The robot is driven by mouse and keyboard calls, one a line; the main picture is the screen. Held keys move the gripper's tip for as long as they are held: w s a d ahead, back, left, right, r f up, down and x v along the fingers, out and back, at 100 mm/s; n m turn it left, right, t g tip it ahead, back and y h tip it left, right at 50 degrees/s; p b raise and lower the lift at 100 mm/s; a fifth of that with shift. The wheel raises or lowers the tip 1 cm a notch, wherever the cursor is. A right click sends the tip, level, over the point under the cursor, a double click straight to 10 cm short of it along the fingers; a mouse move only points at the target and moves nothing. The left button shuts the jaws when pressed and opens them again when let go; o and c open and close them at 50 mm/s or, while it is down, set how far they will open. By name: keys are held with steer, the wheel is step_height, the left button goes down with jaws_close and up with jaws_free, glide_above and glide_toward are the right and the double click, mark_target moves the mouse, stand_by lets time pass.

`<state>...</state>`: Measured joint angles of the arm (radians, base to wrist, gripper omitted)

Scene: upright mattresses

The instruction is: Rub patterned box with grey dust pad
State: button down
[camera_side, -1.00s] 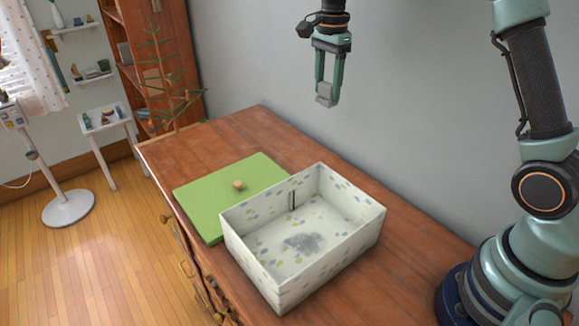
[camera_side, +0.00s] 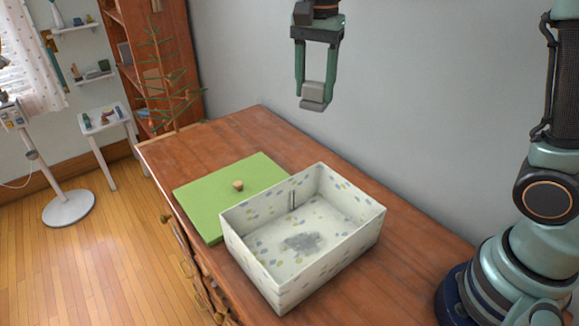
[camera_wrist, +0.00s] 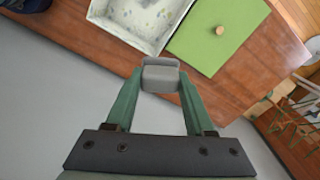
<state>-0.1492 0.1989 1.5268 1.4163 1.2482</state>
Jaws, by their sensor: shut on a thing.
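The patterned box (camera_side: 262,269) stands open on the wooden dresser top, white with small coloured marks. A grey dusty patch (camera_side: 302,242) lies on its inner floor, and a thin dark upright piece (camera_side: 293,200) shows against its back inner wall. My gripper (camera_side: 315,92) is shut on the grey dust pad (camera_side: 312,104), high above the dresser and behind the box. In the wrist view the pad (camera_wrist: 160,77) sits between the fingertips, and part of the box (camera_wrist: 178,12) shows at the top edge.
A green lid (camera_side: 205,203) with a wooden knob (camera_side: 238,185) lies left of the box. A small sparse tree (camera_side: 165,85) stands at the dresser's far end. A grey wall (camera_side: 420,110) runs behind. Bare dresser top (camera_side: 250,130) lies beyond the lid.

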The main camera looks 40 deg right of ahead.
steer(key=s+a+f+n, duration=0.2)
steer(key=s+a+n, duration=0.25)
steer(key=s, duration=0.25)
step_height(320, 180, down, 17)
steer(key=shift+w+a+m, duration=0.15)
steer(key=shift+a+m, duration=0.1)
steer(key=shift+m, duration=0.2)
steer(key=shift+f, duration=0.1)
